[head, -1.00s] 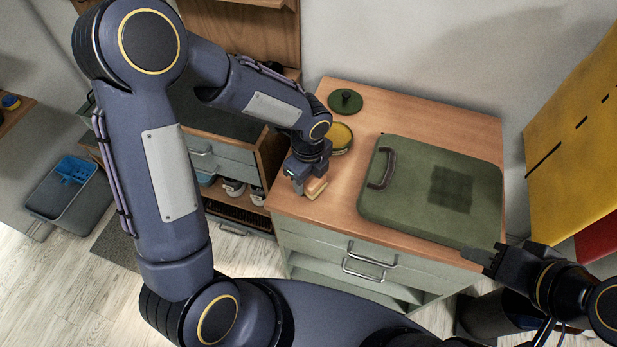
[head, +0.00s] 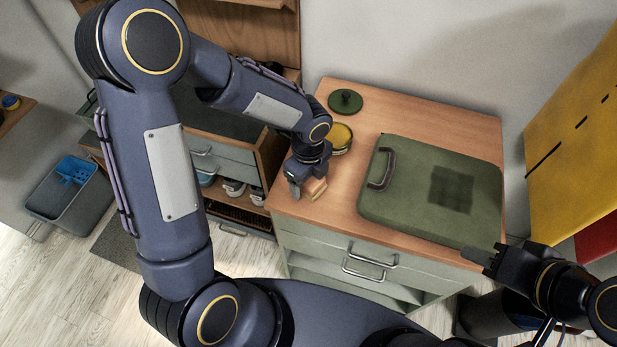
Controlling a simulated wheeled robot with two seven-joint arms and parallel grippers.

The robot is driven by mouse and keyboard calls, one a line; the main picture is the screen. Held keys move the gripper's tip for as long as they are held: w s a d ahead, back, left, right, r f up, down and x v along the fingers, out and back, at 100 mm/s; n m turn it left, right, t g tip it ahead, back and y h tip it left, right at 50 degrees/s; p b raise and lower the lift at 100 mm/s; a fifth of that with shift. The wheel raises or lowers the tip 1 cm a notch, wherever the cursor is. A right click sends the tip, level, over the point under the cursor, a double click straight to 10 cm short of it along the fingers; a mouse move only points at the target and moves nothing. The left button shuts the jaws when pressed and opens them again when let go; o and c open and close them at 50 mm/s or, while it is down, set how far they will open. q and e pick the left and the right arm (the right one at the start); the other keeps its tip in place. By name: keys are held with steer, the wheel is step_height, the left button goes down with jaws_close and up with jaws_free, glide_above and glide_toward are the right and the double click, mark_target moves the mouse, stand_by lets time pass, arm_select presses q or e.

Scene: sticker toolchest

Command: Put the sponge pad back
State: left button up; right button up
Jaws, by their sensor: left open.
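The small tan block that looks like the sponge pad (head: 317,188) is at the front left corner of the wooden cabinet top (head: 330,215). My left gripper (head: 305,187) is open and points down right at the pad, with a finger on its left side. The gripper hides part of the pad, and I cannot tell whether they touch. A round tin with yellow contents (head: 341,136) stands just behind the gripper, partly hidden by my arm. My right gripper (head: 477,256) is by the front right corner of the green case; its jaw gap is not clear.
The large green case (head: 415,195) with a dark handle fills the right of the top. A round green lid with a knob (head: 346,101) lies at the back left. Bare wood shows between tin and case. A lower drawer unit (head: 230,165) stands at left.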

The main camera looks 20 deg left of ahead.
arm_select(q)
step_height(320, 180, up, 12)
steer(key=s+a+r+n+t+h, duration=0.2)
steer(key=s+n, duration=0.6)
steer(key=n, duration=0.4)
steer(key=s+a+r+n+t+h, duration=0.1)
steer(key=s+a+r+n+t, duration=0.2)
steer(key=s+n, duration=0.6)
steer(key=a+r+n, duration=0.1)
steer(key=a+n, duration=0.1)
steer(key=n, duration=0.1)
steer(key=shift+a+n+t+h+p, duration=0.3)
steer(key=shift+a+h+p, duration=0.05)
steer(key=shift+a+h, duration=0.05)
